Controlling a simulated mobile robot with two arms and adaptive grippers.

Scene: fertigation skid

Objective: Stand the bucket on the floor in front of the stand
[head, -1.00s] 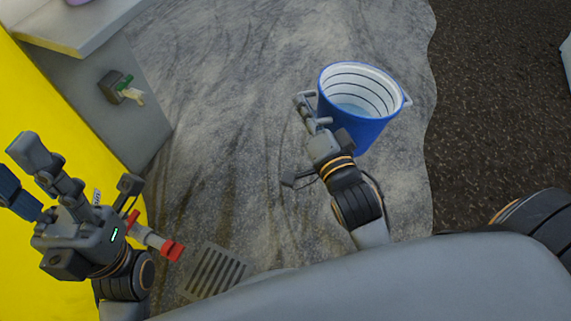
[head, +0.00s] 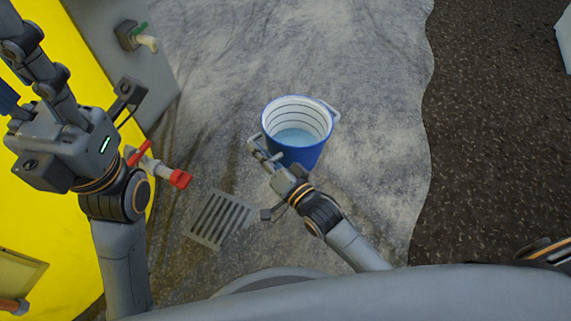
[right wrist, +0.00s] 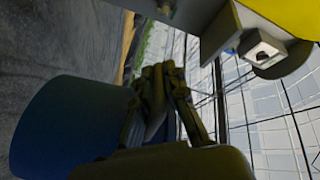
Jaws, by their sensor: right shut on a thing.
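The blue bucket (head: 305,155) has a white ringed inside and pale blue liquid in it. It is upright or nearly so, near the middle of the head view. My right gripper (head: 262,152) is shut on the bucket at its near left side; the exact grip point is hard to see. In the right wrist view the bucket (right wrist: 65,125) fills the left, beside the dark fingers (right wrist: 165,95). I cannot tell whether its base touches the floor. My left gripper (head: 22,70) is at the upper left, its fingers apart and empty. I cannot identify the stand for certain.
A red-handled valve (head: 165,173) sticks out towards a floor grate (head: 217,218). Wet grey floor (head: 370,110) is clear around the bucket; dark gravel (head: 495,140) lies right.

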